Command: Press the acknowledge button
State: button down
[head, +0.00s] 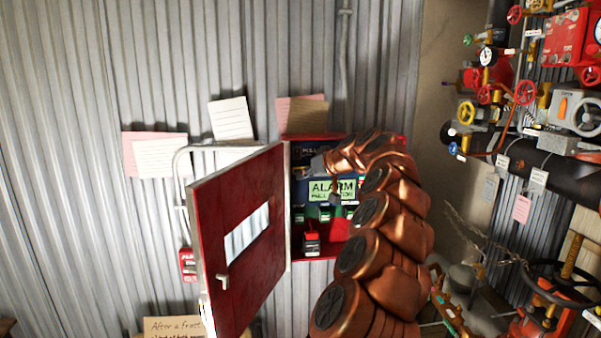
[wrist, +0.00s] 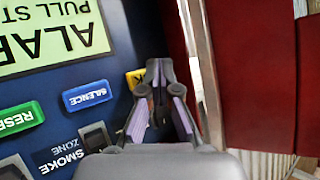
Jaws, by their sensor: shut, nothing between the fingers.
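In the wrist view the panel appears upside down. A yellow button (wrist: 134,77), whose label shows only a letter like K, is partly hidden behind my gripper (wrist: 159,70). I take it for the acknowledge button. My gripper is shut and empty, its tips over or just beside the button's right edge; I cannot tell whether they touch it. To its left are a blue SILENCE button (wrist: 87,96) and a green RESET button (wrist: 20,118). In the head view the alarm panel (head: 300,190) sits inside the open red cabinet, and my arm hides its right part.
The red cabinet door (head: 235,280) stands open to the left. The red cabinet side (wrist: 250,60) and a metal edge (wrist: 200,60) are close to the right of my gripper. A lit alarm display (wrist: 50,30) is on the panel. Pipes and valves (head: 525,92) fill the right.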

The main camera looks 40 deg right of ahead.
jog(key=shift+w, duration=0.1)
jog(key=shift+w+d, duration=0.25)
jog(key=shift+w+d, duration=0.35)
jog(key=shift+w, duration=0.05)
dwell(1.0)
jog(key=shift+s+a, duration=0.1)
dwell(0.3)
jog(key=shift+s+a+b, duration=0.5)
jog(key=shift+s+b, duration=0.15)
jog(key=shift+b, duration=0.3)
jog(key=s+a+b, duration=0.1)
jog(key=s+b, duration=0.1)
jog(key=s+a+b, duration=0.2)
jog(key=shift+b, duration=0.4)
